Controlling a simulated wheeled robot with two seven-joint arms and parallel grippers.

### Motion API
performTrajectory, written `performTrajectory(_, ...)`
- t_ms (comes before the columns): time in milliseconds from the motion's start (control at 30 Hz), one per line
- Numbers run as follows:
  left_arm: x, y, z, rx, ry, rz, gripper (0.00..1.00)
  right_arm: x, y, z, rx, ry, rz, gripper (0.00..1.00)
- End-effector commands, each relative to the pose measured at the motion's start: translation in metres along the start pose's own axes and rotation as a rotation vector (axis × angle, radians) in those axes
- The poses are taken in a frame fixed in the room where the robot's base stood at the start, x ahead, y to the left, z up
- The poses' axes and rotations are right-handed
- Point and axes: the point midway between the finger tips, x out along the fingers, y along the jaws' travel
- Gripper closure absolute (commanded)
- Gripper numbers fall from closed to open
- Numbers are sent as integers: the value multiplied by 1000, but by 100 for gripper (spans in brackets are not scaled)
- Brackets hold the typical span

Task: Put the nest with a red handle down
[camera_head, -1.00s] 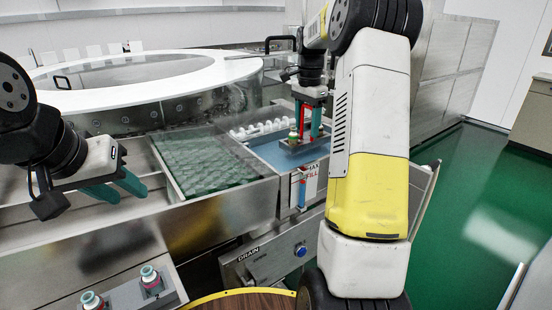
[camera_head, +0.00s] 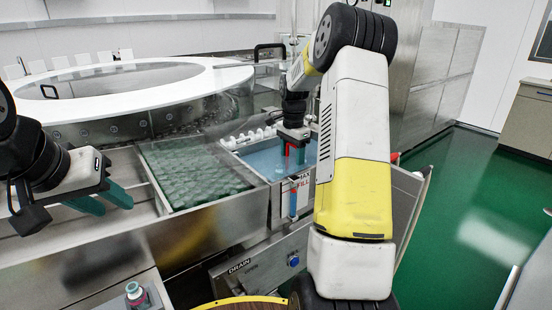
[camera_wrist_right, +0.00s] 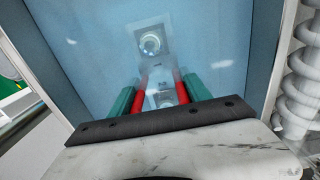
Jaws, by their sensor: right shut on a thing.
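My right gripper (camera_head: 291,152) is shut on the red handle (camera_wrist_right: 160,90) of the nest and reaches down into the blue, water-filled basin (camera_head: 262,160). In the right wrist view its teal fingers press on the handle's two red bars. The grey nest (camera_wrist_right: 152,40) shows through the blue water below the fingers, with a round-topped vial (camera_wrist_right: 150,44) standing in it. In the head view the nest is hidden by the water and basin wall. Whether it touches the bottom I cannot tell. My left gripper (camera_head: 103,200) is open and empty at the left, over the metal ledge.
Left of the basin is a compartment of greenish, glassy round items (camera_head: 195,172). A row of white coils (camera_head: 245,138) lines the basin's back edge. The big white-rimmed rotary washer (camera_head: 150,75) stands behind. Another vial (camera_head: 136,293) is at the front left.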

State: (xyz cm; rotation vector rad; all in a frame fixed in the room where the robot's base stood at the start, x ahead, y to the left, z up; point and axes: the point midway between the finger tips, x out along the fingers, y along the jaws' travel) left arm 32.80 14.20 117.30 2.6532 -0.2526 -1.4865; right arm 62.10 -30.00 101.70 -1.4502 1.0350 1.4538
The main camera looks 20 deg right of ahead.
Motion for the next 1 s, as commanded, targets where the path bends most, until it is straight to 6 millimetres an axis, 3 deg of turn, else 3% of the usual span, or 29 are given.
performTrajectory(200, 0, 0, 0, 0, 0, 0, 64, 2, 0, 0, -1, 0, 0, 100)
performTrajectory(233, 0, 0, 0, 0, 0, 0, 64, 2, 0, 0, -1, 0, 0, 40)
performTrajectory(333, 0, 0, 0, 0, 0, 0, 64, 2, 0, 0, -1, 0, 0, 22)
performTrajectory(733, 0, 0, 0, 0, 0, 0, 64, -5, -1, 0, 0, 2, -2, 22)
performTrajectory(1000, 0, 0, 0, 0, 0, 0, 64, -55, -1, 0, 0, 3, -5, 22)
